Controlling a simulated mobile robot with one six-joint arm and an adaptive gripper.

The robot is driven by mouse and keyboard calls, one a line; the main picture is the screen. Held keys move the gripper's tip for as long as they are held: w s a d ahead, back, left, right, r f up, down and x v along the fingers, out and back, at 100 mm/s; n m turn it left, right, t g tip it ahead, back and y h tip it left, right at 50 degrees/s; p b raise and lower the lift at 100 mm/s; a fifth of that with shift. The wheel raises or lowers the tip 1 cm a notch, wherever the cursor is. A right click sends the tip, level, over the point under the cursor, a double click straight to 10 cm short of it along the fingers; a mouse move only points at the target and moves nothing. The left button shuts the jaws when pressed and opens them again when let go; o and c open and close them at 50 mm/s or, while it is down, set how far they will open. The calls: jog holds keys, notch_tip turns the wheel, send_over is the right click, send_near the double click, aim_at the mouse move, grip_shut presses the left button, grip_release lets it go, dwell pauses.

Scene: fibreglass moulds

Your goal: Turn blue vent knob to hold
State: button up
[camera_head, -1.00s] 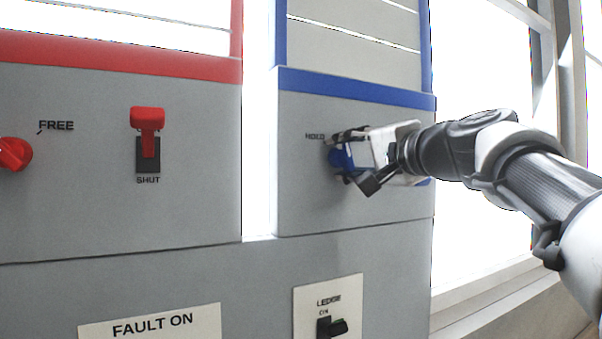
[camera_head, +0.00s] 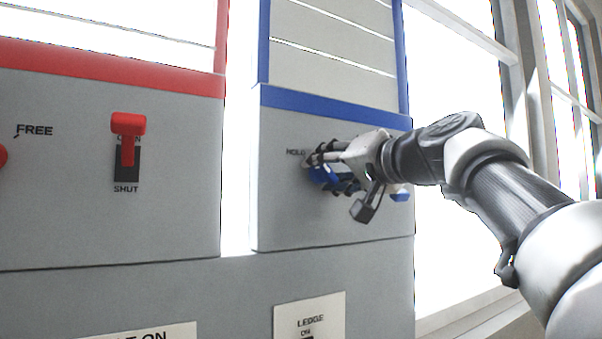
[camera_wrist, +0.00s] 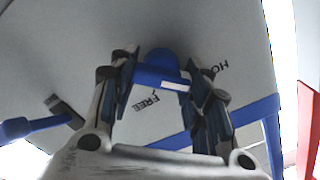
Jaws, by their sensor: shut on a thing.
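The blue vent knob (camera_head: 322,177) is on the grey panel under the blue band, beside the word HOLD (camera_head: 295,152). My gripper (camera_head: 326,164) is at the knob from the right and partly hides it. In the wrist view the knob (camera_wrist: 161,62) sits between my two fingers (camera_wrist: 163,84), which are shut on its bar. A white mark is at the bar's right end, on the HOLD (camera_wrist: 217,70) side and a little below that word. The word FREE (camera_wrist: 146,104) is at the lower left of the bar.
A blue lever (camera_wrist: 30,127) is beside the knob in the wrist view; part of it shows behind my gripper in the head view (camera_head: 400,193). A red switch (camera_head: 127,135) is on the left panel. A LEDGE switch plate (camera_head: 325,312) is below.

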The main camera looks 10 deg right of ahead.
jog(key=o, duration=1.1)
jog(key=v, duration=0.7)
jog(key=shift+s+d, duration=0.1)
jog(key=shift+s, duration=0.15)
jog(key=s+a+f+n+g+h, duration=0.1)
jog(key=s+a+f+g, duration=0.25)
jog(key=f, duration=1.05)
jog(key=s+a+f+g+h, duration=0.25)
jog(key=s+f, duration=0.25)
jog(key=f, duration=0.9)
jog(key=s+d+f+n+g+h, duration=0.1)
jog(key=s+f+g, duration=0.1)
jog(key=s+f, duration=0.4)
jog(key=s+d+f+n+g+h, duration=0.1)
jog(key=s+f+g, duration=0.1)
jog(key=s+f, duration=0.4)
jog(key=s+d+f+n+g+h, duration=0.1)
jog(key=s+f, duration=0.5)
jog(key=f, duration=0.6)
jog(key=shift+d+g+b, duration=0.1)
jog(key=shift+g+b, duration=0.25)
jog(key=shift+g, duration=0.05)
